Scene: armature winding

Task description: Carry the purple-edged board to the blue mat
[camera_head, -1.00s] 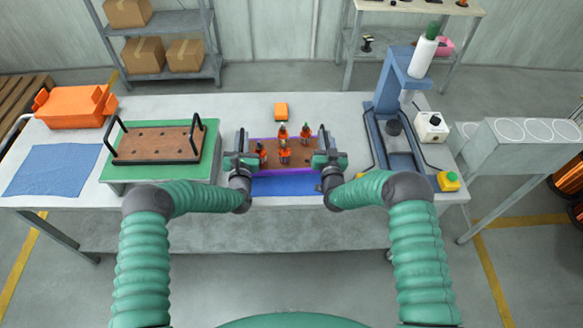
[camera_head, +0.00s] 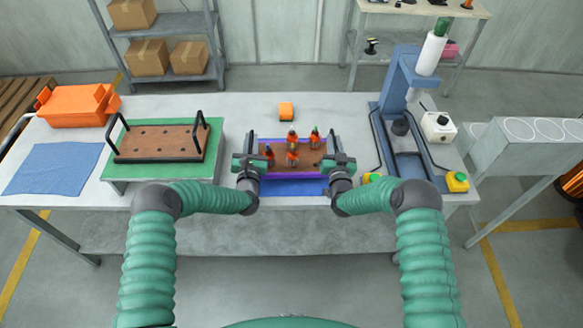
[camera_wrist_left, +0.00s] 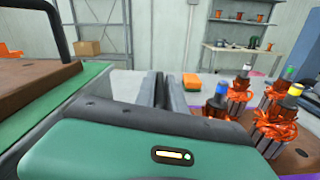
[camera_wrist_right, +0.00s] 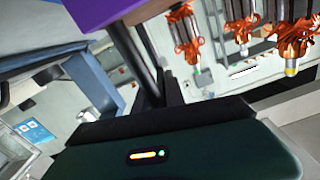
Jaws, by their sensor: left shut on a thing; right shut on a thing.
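The purple-edged board (camera_head: 300,176) is brown on top and carries several copper-wound armatures (camera_head: 292,155) with coloured tips. My left gripper (camera_head: 249,162) is shut on its left handle. My right gripper (camera_head: 341,161) is shut on its right handle. The board's front purple edge faces me. A blue mat (camera_head: 293,188) shows on the bench just in front of and below the board; the board covers its rear part. I cannot tell how large the gap between them is. The right wrist view shows the purple edge (camera_wrist_right: 100,12) and armatures close up; the left wrist view shows armatures (camera_wrist_left: 275,125).
A green base with a brown holed board (camera_head: 165,142) and black handles stands left. A blue cloth (camera_head: 50,168) and orange bin (camera_head: 78,105) lie farther left. A small orange block (camera_head: 286,110) is behind the board. A blue press (camera_head: 393,100) stands close on the right.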

